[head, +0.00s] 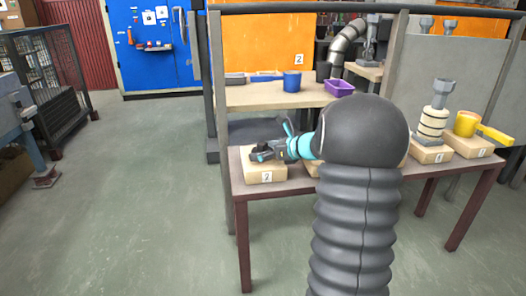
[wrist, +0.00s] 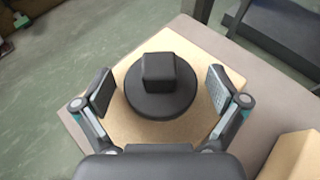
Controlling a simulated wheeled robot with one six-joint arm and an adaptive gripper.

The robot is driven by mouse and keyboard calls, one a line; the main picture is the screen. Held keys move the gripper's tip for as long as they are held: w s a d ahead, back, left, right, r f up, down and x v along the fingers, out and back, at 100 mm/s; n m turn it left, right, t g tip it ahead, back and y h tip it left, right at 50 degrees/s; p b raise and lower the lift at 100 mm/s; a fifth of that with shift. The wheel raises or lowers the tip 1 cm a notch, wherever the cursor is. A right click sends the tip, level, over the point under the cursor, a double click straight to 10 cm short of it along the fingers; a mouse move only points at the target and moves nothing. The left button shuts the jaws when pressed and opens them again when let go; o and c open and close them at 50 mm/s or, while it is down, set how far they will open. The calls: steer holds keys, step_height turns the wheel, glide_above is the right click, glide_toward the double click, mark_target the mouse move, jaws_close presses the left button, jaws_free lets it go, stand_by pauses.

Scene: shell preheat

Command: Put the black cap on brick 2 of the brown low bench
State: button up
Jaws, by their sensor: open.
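The black cap (wrist: 160,92), a round disc with a square knob on top, sits on a pale brick (wrist: 135,133) in the wrist view. My gripper (wrist: 160,88) is open, with one finger on each side of the cap and a gap to it on both sides. In the head view my gripper (head: 260,153) is over the leftmost brick (head: 266,168) of the brown low bench (head: 290,187); its front label looks like a 2. There the cap cannot be told apart from the dark fingers.
Another brick (head: 311,169) is mostly hidden behind my arm. Farther right, bricks carry a cream stack with a metal top (head: 433,122) and a yellow pan (head: 467,123). A wooden table behind holds a blue cup (head: 292,82) and a purple tray (head: 339,88).

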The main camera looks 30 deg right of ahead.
steer(key=shift+r, duration=0.1)
steer(key=shift+s+d+r, duration=0.1)
steer(key=shift+s+r, duration=0.05)
steer(key=shift+s, duration=0.05)
steer(key=p+v, duration=0.2)
steer(key=v, duration=0.9)
steer(key=s+a+n+g, duration=0.3)
steer(key=s+a+n, duration=0.35)
steer(key=a, duration=0.35)
steer(key=s+a+n+g, duration=0.3)
steer(key=s+a+n, duration=0.3)
steer(key=a, duration=0.4)
steer(key=s+a+f+n+h, duration=0.1)
steer(key=s+a+n+h, duration=0.1)
steer(key=s+n, duration=0.6)
steer(key=s+a+f+n+h, duration=0.1)
steer(key=s+n+h, duration=0.3)
steer(key=s+n, duration=0.4)
steer(key=shift+a+n, duration=0.7)
steer(key=shift+n, duration=0.15)
